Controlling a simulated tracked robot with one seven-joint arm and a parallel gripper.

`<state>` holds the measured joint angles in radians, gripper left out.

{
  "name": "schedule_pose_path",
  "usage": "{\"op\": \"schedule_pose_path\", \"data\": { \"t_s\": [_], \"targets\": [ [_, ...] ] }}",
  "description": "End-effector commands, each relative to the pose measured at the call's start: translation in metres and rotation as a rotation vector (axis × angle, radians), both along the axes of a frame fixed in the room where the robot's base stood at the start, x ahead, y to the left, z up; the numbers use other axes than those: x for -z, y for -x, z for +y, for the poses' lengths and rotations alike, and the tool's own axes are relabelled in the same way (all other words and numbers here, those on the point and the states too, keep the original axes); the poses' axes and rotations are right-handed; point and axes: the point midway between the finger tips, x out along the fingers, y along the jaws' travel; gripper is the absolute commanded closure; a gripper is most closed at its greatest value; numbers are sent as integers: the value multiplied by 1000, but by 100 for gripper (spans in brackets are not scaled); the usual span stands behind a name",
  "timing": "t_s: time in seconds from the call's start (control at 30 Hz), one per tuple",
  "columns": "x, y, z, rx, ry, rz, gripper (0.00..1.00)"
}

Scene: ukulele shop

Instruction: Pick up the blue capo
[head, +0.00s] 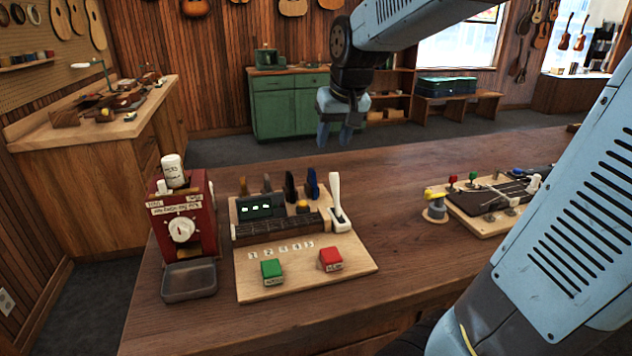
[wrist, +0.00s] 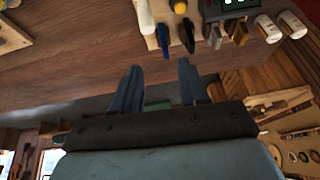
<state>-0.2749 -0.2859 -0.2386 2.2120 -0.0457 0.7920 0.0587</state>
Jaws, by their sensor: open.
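The blue capo (head: 312,183) stands at the back edge of a wooden board, at the right end of a row of capos, beside a black capo (head: 290,187). The wrist view also shows the blue capo (wrist: 163,39) near the top middle, left of the black one (wrist: 188,36). My gripper (head: 333,136) hangs in the air above and behind the board, open and empty. In the wrist view my gripper's fingers (wrist: 159,68) are spread apart, and the blue capo lies beyond their tips, apart from them.
The board (head: 300,270) also holds a green block (head: 271,270), a red block (head: 331,258) and a white-handled lever (head: 338,205). A red dial box (head: 184,225) stands left of it. A ukulele-neck fixture (head: 490,200) lies to the right. The table between them is clear.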

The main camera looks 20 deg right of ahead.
Motion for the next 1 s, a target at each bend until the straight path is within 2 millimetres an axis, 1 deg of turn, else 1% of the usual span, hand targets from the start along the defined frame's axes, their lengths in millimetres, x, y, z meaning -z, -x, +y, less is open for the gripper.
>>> {"op": "schedule_pose_path", "data": {
  "t_s": [0.03, 0.1, 0.2, 0.3, 0.43, 0.53, 0.8, 0.9, 1.0],
  "targets": [
    [4, -16, 2, -1, 7, 8, 56],
    [8, -33, 2, 1, 17, 13, 56],
    [13, -53, 3, 3, 30, 18, 56],
    [17, -67, 4, 5, 40, 21, 56],
    [21, -75, 5, 4, 47, 22, 56],
    [30, -80, 5, 5, 49, 25, 56],
    [73, -97, 5, 6, 48, 26, 56],
    [86, -102, 6, 5, 49, 25, 56],
    [94, -106, 5, 5, 48, 24, 56]
  ]
}}
